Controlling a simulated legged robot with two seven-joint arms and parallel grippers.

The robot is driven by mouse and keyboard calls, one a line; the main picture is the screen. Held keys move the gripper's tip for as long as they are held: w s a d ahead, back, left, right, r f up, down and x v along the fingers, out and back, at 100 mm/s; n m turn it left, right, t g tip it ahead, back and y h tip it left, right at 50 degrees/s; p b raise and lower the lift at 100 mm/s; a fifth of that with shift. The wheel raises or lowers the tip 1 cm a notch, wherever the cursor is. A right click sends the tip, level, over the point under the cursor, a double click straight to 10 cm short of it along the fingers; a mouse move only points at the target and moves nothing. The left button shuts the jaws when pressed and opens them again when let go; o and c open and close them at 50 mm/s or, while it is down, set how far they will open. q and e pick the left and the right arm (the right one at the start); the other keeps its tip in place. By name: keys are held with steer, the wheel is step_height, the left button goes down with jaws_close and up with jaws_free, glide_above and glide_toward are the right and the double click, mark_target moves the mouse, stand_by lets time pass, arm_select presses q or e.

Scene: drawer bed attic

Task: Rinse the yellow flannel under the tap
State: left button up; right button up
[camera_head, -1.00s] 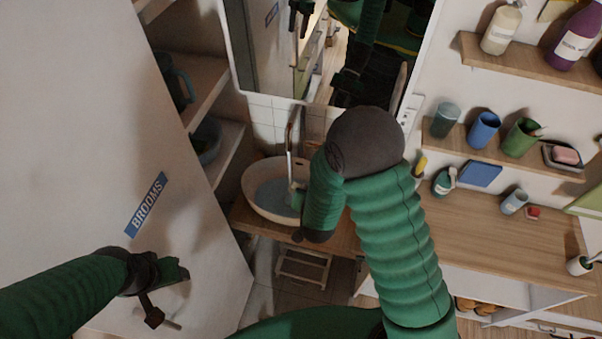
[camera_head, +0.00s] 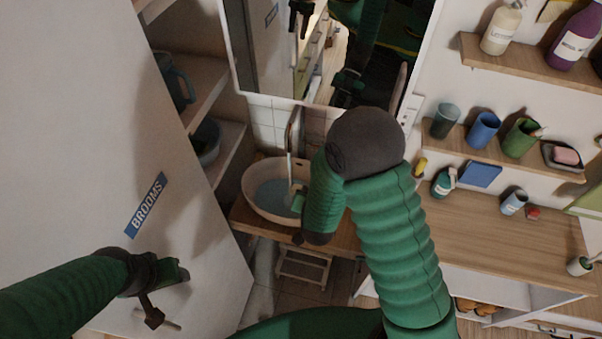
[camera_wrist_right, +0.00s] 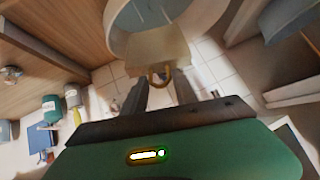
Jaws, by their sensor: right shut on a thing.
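The washbasin (camera_head: 253,190) is on a wooden counter, with pale blue water in it. A slim, upright tap (camera_head: 290,139) stands at its back. My right gripper (camera_head: 298,196) is over the right part of the basin, mostly hidden by my own arm. In the right wrist view a pale yellowish cloth, the flannel (camera_wrist_right: 158,54), shows at the fingertips of my right gripper (camera_wrist_right: 162,80), which is shut on it. The cloth lies in front of the basin's rim (camera_wrist_right: 112,32). A curved brass-coloured piece shows between the fingers. My left gripper (camera_head: 168,290) is beside the door marked BROOMS; its jaws are unclear.
The BROOMS door (camera_head: 100,150) fills the left, with a handle (camera_head: 158,320) by my left gripper. A mirror (camera_head: 320,50) hangs behind the basin. A step stool (camera_head: 303,266) stands below. Cups and bottles stand on shelves and counter at right.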

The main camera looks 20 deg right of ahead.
stand_by(0.3)
steer(key=d+p+v, duration=0.1)
steer(key=p+v, duration=0.1)
steer(key=v, duration=0.4)
steer(key=shift+s+p, duration=0.3)
steer(key=shift+s, duration=0.1)
